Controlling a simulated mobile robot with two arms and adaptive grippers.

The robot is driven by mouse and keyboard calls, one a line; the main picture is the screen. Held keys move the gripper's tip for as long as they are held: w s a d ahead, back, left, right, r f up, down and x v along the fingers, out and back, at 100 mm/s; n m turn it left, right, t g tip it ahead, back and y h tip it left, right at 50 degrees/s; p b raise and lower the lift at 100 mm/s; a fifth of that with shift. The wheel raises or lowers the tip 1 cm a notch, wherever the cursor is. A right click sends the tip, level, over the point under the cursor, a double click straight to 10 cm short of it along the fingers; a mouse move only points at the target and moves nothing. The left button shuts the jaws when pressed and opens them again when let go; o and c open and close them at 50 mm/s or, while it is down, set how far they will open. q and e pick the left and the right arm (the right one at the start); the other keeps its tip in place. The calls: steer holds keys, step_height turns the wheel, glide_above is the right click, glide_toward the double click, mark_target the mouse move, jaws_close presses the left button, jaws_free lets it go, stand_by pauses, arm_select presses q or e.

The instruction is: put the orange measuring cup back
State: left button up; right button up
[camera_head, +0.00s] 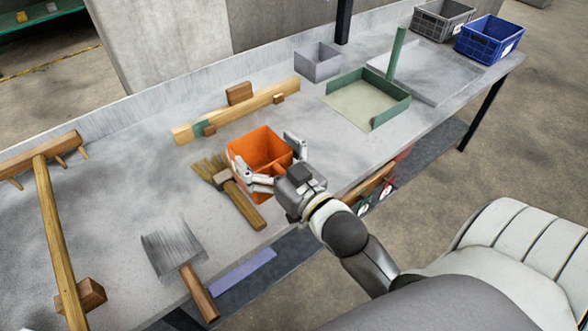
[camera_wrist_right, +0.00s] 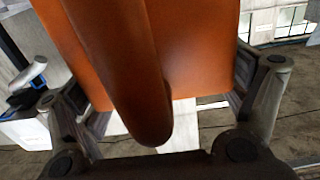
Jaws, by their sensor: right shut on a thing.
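The orange measuring cup (camera_head: 254,146) is a square, open-topped box in the middle of the bench area in the head view. My right gripper (camera_head: 268,152) is shut on it, with a finger on each side. In the right wrist view the orange cup (camera_wrist_right: 205,55) fills the upper middle, its rounded handle pointing toward the palm between the fingers of the right gripper (camera_wrist_right: 165,105). Whether the cup touches the bench cannot be told. My left gripper is not in view.
A brush (camera_head: 238,195) lies close beside the cup. A metal scraper (camera_head: 172,249), wooden rake (camera_head: 55,225) and wooden bar (camera_head: 240,108) lie on the bench. A green tray (camera_head: 392,112), grey box (camera_head: 318,64), and grey (camera_head: 440,20) and blue (camera_head: 488,40) crates stand farther right.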

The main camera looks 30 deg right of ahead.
mark_target(287, 147)
steer(key=w+d+f, duration=0.1)
steer(key=d, duration=0.1)
steer(key=d+f, duration=0.1)
steer(key=d, duration=0.1)
steer(key=w+d+f, duration=0.1)
steer(key=d, duration=0.1)
steer(key=shift+w+d+f, duration=0.15)
steer(key=shift+w+f, duration=0.1)
steer(key=shift+w, duration=0.1)
steer(key=w+d+f, duration=0.1)
steer(key=d+f, duration=0.2)
steer(key=f, duration=0.5)
steer(key=shift+w+d+b, duration=0.25)
steer(key=shift+d+b, duration=0.05)
steer(key=shift+d, duration=0.05)
steer(key=shift+f, duration=0.2)
steer(key=o, duration=1.7)
